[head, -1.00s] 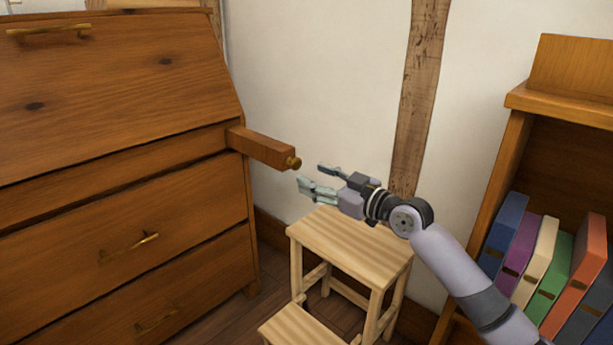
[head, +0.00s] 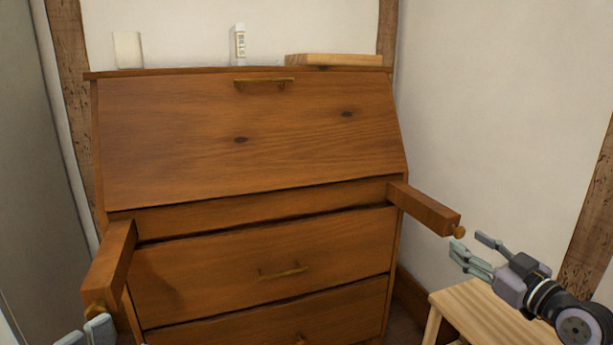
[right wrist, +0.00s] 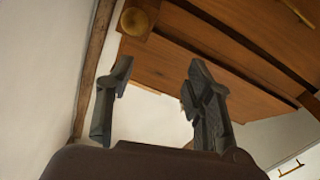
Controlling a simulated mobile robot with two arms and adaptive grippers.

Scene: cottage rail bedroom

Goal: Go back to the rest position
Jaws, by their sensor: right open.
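My right gripper (head: 468,246) is open and empty, just to the right of the brass knob (head: 458,231) on the bureau's right pull-out support (head: 424,208). The right wrist view shows its fingers (right wrist: 160,72) spread with nothing between them and the knob (right wrist: 135,21) beyond. The fingers look apart from the knob. My left gripper (head: 86,333) shows only as fingertips at the bottom left edge of the head view, close to the end of the left pull-out support (head: 112,262). Whether it touches that support is unclear.
The wooden bureau (head: 200,140) has its slanted front closed and both supports sticking out. A white cup-like object (head: 128,50), a small white bottle (head: 240,45) and a wooden board (head: 335,60) are on top. A wooden step stool (head: 480,310) stands below my right gripper.

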